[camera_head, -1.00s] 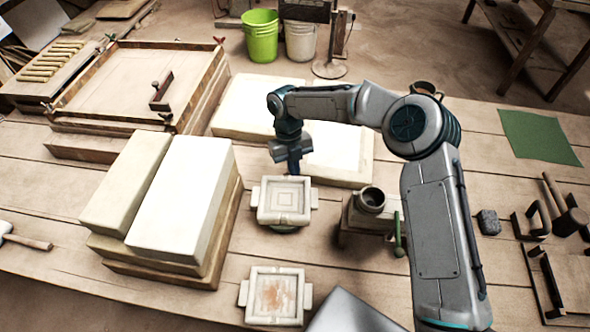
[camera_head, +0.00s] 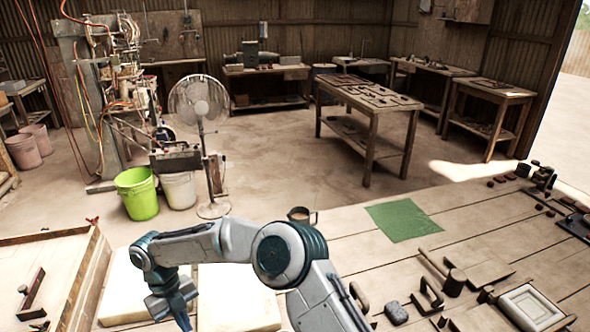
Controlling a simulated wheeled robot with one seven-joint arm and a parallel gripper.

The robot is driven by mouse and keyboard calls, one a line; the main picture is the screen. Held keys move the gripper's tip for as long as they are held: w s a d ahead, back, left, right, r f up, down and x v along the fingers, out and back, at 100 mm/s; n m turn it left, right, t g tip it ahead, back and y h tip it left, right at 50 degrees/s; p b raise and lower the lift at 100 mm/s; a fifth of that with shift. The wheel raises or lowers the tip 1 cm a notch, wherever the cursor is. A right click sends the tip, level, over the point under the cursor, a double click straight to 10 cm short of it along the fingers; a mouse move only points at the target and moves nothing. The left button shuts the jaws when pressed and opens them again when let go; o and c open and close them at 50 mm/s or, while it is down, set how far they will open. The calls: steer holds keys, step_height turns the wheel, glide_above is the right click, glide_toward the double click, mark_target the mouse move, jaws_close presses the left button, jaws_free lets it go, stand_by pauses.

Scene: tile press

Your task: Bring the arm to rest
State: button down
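My arm reaches in from the bottom of the picture and bends over to the left above the wooden workbench (camera_head: 355,255). My gripper (camera_head: 178,312) hangs down at the lower left, in front of the pale slabs. Its fingertips are at or below the picture's bottom edge, so I cannot see whether it is open or shut. Pale slabs (camera_head: 238,300) lie on the bench behind and beside it.
A mug (camera_head: 301,216), a green cloth (camera_head: 402,220), a mallet (camera_head: 453,279) and a framed tile mould (camera_head: 527,308) lie on the bench. A wooden frame (camera_head: 50,270) stands at left. Beyond are a green bucket (camera_head: 138,194), a fan (camera_head: 203,110) and a table (camera_head: 368,102).

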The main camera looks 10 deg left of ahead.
steer(key=w+d+r+m+t, duration=0.1)
steer(key=w+d+r+m, duration=0.1)
steer(key=d+r+m, duration=0.6)
steer(key=w+d+r+m+t, duration=0.1)
steer(key=w+d+r+m, duration=0.15)
steer(key=d+m, duration=0.5)
steer(key=w+d+r+m, duration=0.1)
steer(key=d+r+m, duration=0.55)
steer(key=d, duration=0.45)
steer(key=s+d+r+m+t+y, duration=0.1)
steer(key=s+d+r+m, duration=0.1)
steer(key=s+d+m, duration=0.5)
steer(key=s+d+r+m+t+y, duration=0.1)
steer(key=s+d+m, duration=0.6)
steer(key=d+m, duration=0.8)
steer(key=m+t+y, duration=0.1)
steer(key=m, duration=0.1)
steer(key=shift+r+m, duration=0.4)
